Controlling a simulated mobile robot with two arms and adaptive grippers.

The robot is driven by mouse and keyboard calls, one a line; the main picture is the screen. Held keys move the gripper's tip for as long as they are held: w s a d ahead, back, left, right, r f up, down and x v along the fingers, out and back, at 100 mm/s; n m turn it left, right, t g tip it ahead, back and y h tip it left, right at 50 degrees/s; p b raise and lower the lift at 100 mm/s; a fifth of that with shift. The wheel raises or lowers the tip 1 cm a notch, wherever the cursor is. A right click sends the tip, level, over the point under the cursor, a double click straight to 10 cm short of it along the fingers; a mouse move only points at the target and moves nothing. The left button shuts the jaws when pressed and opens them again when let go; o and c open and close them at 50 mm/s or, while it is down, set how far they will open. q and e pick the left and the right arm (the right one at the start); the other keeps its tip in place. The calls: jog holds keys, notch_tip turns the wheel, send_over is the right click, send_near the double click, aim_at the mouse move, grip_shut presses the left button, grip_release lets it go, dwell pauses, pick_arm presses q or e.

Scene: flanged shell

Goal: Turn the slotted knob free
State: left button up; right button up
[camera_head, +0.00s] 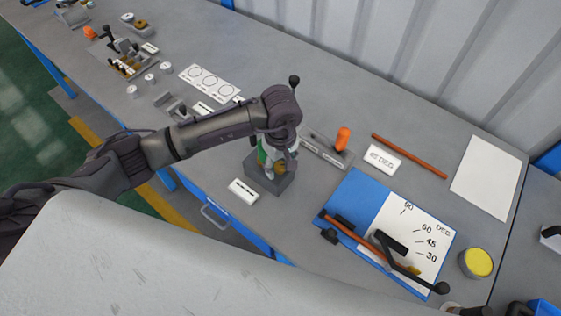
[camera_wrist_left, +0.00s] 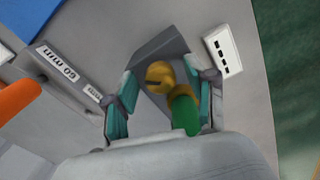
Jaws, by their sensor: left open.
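The slotted knob (camera_wrist_left: 160,74) is yellow with a dark slot across its round face. It sits on a grey block (camera_wrist_left: 150,50) in the left wrist view. A green rounded part (camera_wrist_left: 185,112) stands beside it, nearer the camera. My left gripper (camera_wrist_left: 160,105) is open, its teal-padded fingers on either side of the knob and the green part; I cannot tell if they touch. In the head view my left gripper (camera_head: 277,160) points down over the grey block (camera_head: 268,184) and mostly hides the knob. My right gripper is not in view.
A white label (camera_head: 243,190) lies left of the block. A lever with an orange handle (camera_head: 342,138) stands close to its right. A blue angle board (camera_head: 350,200) with a bent rod and a yellow-topped tin (camera_head: 476,262) lie further right. Bare bench lies between block and board.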

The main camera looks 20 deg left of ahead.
pick_arm(q)
jog(key=shift+f, duration=0.45)
jog(key=shift+c, duration=0.3)
grip_shut()
jog(key=shift+w+f+n+b, duration=0.1)
jog(key=shift+f+n+b, duration=0.05)
jog(key=shift+n+b, duration=0.8)
jog(key=n+b, duration=0.2)
jog(key=shift+b, duration=0.4)
jog(key=n+b, duration=0.2)
jog(key=shift+n, duration=0.35)
jog(key=shift+n+b, duration=0.7)
jog(key=shift+b, duration=0.05)
jog(key=shift+r, duration=0.2)
